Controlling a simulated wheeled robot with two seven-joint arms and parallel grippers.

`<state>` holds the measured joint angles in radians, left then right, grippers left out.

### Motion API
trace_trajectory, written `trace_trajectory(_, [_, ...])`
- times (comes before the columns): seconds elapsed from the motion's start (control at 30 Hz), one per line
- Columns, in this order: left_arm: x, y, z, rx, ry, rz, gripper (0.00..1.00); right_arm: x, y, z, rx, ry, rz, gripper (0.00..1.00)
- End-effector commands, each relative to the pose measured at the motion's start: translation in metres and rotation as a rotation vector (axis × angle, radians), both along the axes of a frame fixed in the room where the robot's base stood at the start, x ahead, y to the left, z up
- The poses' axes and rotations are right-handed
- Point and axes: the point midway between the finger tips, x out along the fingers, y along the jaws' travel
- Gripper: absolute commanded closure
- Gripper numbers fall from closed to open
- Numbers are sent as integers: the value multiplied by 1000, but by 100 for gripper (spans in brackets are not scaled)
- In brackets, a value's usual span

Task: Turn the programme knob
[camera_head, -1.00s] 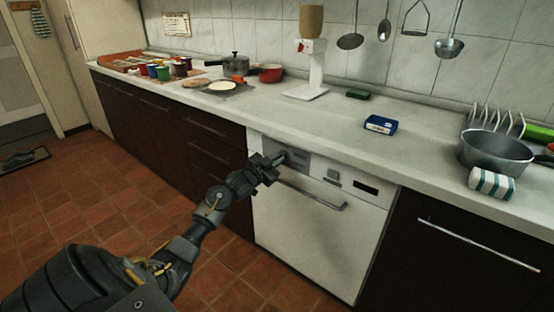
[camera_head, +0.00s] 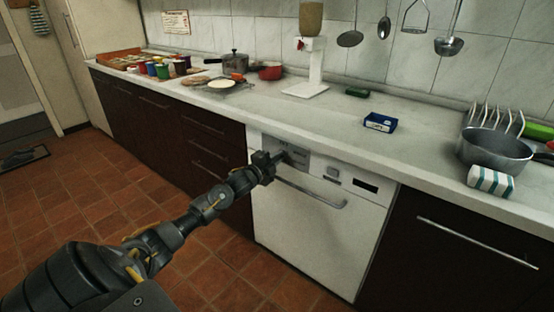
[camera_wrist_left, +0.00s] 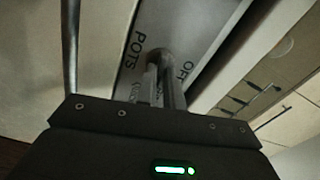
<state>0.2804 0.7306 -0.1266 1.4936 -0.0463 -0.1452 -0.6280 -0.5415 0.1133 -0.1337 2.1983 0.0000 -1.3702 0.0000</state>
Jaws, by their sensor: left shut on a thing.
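The programme knob (camera_wrist_left: 160,57) is on the front panel of the white dishwasher (camera_head: 315,220), under the worktop. In the left wrist view it shows as a small rounded part between my fingertips, with the printed words "POTS" and "OFF" beside it. My left gripper (camera_head: 283,158) reaches the panel's left part and is shut on the knob; it also shows in the left wrist view (camera_wrist_left: 163,75). In the head view the gripper hides most of the knob. My right gripper is in neither view.
The dishwasher's bar handle (camera_head: 312,192) runs just below the panel. The tiled floor in front is clear.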

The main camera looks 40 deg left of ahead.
Motion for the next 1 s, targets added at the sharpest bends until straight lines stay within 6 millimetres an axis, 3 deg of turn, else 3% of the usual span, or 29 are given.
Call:
trace_trajectory(0.5, [0,0,-2,467,10,-1,100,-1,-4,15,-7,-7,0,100])
trace_trajectory(1.0, [0,0,-3,701,15,-2,100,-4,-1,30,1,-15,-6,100])
